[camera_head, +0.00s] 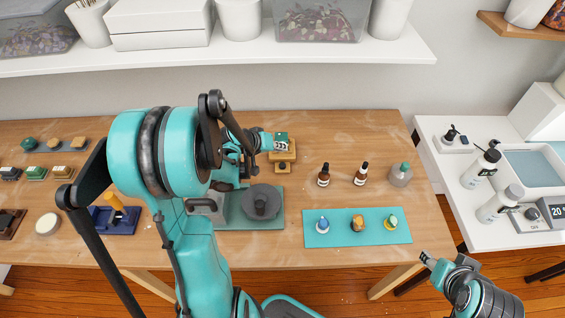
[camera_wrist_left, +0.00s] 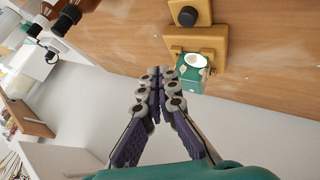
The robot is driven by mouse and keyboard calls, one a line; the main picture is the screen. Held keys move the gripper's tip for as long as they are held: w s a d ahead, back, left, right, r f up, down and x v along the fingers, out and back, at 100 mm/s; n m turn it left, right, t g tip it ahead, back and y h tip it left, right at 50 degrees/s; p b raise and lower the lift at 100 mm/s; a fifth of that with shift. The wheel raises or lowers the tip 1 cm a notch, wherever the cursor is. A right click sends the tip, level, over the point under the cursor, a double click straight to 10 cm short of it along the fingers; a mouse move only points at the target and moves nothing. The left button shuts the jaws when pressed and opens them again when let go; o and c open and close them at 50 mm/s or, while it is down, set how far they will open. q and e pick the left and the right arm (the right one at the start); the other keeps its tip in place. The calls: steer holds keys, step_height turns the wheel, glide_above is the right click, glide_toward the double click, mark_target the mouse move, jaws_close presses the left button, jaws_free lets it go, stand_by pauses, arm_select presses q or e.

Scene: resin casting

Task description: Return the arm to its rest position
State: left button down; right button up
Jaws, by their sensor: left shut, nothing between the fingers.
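My left arm rises through the middle of the head view and bends over the table. Its gripper (camera_head: 282,146) is at the back of the table, by the wooden stand (camera_head: 283,157) with a dark knob. In the left wrist view the gripper (camera_wrist_left: 160,76) is shut and empty, its fingertips together. A green block with a white top (camera_wrist_left: 191,72) is at the wooden stand (camera_wrist_left: 200,40), just beside the fingertips in the picture; I cannot tell whether they touch. My right gripper (camera_head: 429,260) is low at the right, off the table's front edge; its jaw state is unclear.
A grey round pot (camera_head: 262,201) stands on a green mat, partly behind my left arm. Two amber bottles (camera_head: 323,175) and a grey bottle (camera_head: 400,175) stand right of the stand. A teal mat (camera_head: 340,236) holds small pieces. A white shelf (camera_head: 270,51) spans the back wall.

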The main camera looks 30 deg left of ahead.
stand_by(0.3)
arm_select(q)
steer(key=s+d+r+m+y, duration=0.1)
steer(key=s+d+r, duration=0.3)
steer(key=s+d, duration=0.4)
steer(key=s+d+r+m+g+y, duration=0.1)
steer(key=s+d+r+m, duration=0.3)
steer(key=s+d, duration=0.3)
steer(key=s+r, duration=0.1)
steer(key=s, duration=0.2)
steer(key=shift+d+m+g+y, duration=0.3)
steer(key=shift+d, duration=0.05)
